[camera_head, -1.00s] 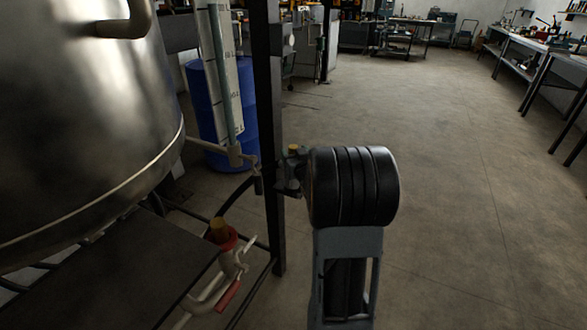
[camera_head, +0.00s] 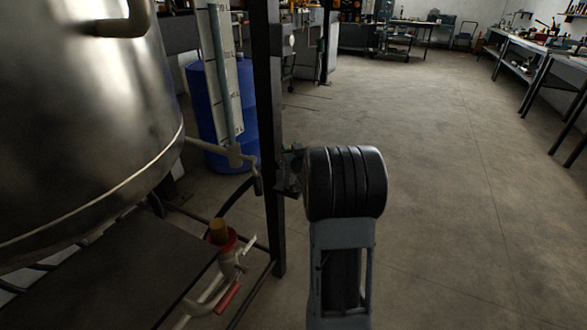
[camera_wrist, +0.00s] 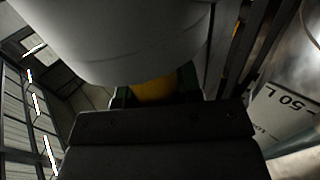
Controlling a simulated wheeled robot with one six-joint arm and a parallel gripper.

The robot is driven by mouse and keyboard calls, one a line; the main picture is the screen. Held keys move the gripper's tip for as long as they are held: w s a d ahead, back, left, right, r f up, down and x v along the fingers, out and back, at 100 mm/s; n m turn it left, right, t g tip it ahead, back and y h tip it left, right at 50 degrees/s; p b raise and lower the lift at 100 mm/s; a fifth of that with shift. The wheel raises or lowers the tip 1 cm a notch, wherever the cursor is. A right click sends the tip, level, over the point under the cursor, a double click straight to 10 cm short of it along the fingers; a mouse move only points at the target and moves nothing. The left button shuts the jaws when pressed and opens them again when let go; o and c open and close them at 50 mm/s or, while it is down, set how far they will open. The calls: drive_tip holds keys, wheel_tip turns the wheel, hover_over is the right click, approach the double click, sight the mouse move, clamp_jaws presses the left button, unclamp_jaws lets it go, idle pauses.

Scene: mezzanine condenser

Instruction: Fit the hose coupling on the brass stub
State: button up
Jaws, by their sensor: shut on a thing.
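In the wrist view my gripper (camera_wrist: 155,90) is shut on a yellow piece, which I take for the hose coupling (camera_wrist: 153,91). Only part of it shows between the green-edged fingers. A large pale rounded body covers the top of the wrist view. My arm hides the held piece in the head view.
A large steel tank (camera_head: 80,120) and a dark platform (camera_head: 110,270) are at left. A scaled sight tube (camera_head: 222,80) stands before a blue drum (camera_head: 205,105). Floor at right is clear.

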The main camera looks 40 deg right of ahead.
clamp_jaws()
